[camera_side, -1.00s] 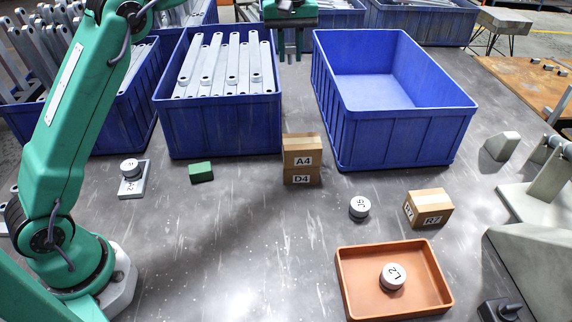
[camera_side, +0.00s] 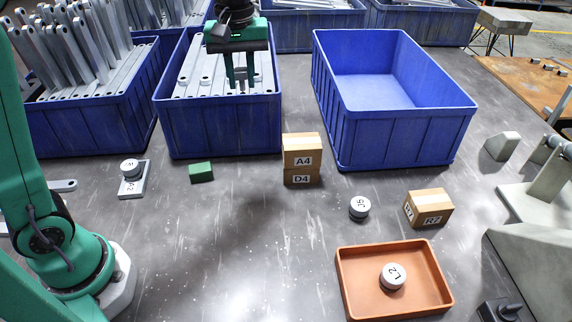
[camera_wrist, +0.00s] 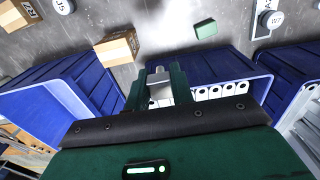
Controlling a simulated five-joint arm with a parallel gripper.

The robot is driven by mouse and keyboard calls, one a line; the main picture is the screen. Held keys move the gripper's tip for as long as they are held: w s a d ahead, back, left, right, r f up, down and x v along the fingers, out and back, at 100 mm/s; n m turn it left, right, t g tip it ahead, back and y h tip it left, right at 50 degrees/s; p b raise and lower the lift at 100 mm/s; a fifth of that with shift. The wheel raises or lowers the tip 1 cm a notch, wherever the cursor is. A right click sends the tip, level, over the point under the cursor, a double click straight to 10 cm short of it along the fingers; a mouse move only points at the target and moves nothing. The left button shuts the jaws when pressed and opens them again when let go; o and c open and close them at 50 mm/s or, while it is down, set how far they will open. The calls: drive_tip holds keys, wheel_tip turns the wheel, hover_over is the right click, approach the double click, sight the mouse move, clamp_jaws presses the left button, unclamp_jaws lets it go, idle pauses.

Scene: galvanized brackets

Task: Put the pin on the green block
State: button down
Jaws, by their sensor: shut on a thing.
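The green block (camera_side: 201,172) lies on the grey table in front of the left-centre blue bin, and it also shows in the wrist view (camera_wrist: 206,28). My gripper (camera_side: 240,82) is in the air over that bin, behind the green block and apart from it. In the wrist view my gripper (camera_wrist: 159,92) is shut on a small grey piece (camera_wrist: 158,87), which I take for the pin. The dark green fingers hide its sides, and its full length cannot be seen.
The left-centre bin (camera_side: 218,133) holds grey bars; the right bin (camera_side: 395,130) is empty. Stacked boxes (camera_side: 301,160) stand right of the green block. A plate (camera_side: 133,188) with a round weight lies left of it. An orange tray (camera_side: 365,300) is at front right.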

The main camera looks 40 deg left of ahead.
drive_tip(key=s+f, duration=0.4)
drive_tip(key=s, duration=0.7)
wheel_tip(320, 180, down, 8)
drive_tip(key=shift+w+a, duration=0.15)
drive_tip(key=shift+a, duration=0.15)
drive_tip(key=shift+a+f, duration=0.1)
drive_tip(key=shift+f, duration=0.05)
hover_over(200, 168)
wheel_tip(200, 168, down, 7)
drive_tip(key=shift+a+r, duration=0.1)
drive_tip(key=shift+f, duration=2)
drive_tip(key=shift+f, duration=0.15)
drive_tip(key=c, duration=1.2)
unclamp_jaws()
